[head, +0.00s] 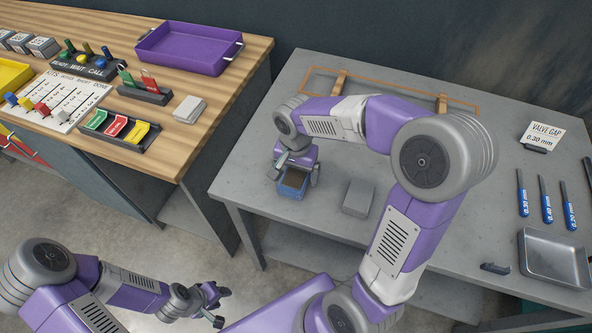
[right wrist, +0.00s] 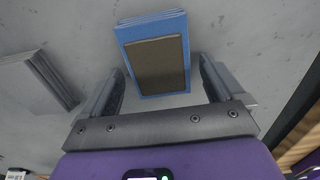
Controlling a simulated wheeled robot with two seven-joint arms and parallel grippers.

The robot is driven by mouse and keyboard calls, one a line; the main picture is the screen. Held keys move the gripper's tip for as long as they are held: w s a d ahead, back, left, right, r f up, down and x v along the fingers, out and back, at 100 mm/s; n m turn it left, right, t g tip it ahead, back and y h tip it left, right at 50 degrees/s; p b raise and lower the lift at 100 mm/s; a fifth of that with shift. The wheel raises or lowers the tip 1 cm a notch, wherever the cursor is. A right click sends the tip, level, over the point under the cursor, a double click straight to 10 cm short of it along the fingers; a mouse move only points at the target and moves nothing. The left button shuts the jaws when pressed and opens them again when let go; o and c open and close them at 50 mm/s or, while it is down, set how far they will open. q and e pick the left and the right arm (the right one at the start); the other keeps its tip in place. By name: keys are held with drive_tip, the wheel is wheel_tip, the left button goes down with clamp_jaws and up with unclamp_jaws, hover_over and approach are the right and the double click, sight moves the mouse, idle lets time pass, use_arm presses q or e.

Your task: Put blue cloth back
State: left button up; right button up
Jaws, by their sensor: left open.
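The blue cloth (head: 291,191) looks like a flat folded stack with a dark brown rectangle on top. It lies on the grey table below my right gripper (head: 296,171). In the right wrist view the blue cloth (right wrist: 152,27) is ahead of my right gripper (right wrist: 160,80), whose fingers are apart, one toward each side of it. I see no contact; the height above the cloth is hard to tell. My left gripper (head: 217,304) is open and empty, low over the floor in front of the tables.
A grey folded stack (head: 358,198) lies right of the blue cloth. An orange outlined frame (head: 392,88) is at the table's back. A metal tray (head: 554,258) and blue-handled feeler tools (head: 546,199) are at right. The wooden bench holds a purple tray (head: 188,47) and a grey stack (head: 190,109).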

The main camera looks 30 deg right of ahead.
sight(296, 175)
drive_tip(key=shift+r, duration=0.1)
wheel_tip(296, 175, up, 12)
drive_tip(key=p, duration=0.4)
drive_tip(key=shift+s, duration=0.15)
drive_tip(key=shift+a, duration=0.1)
idle(0.3)
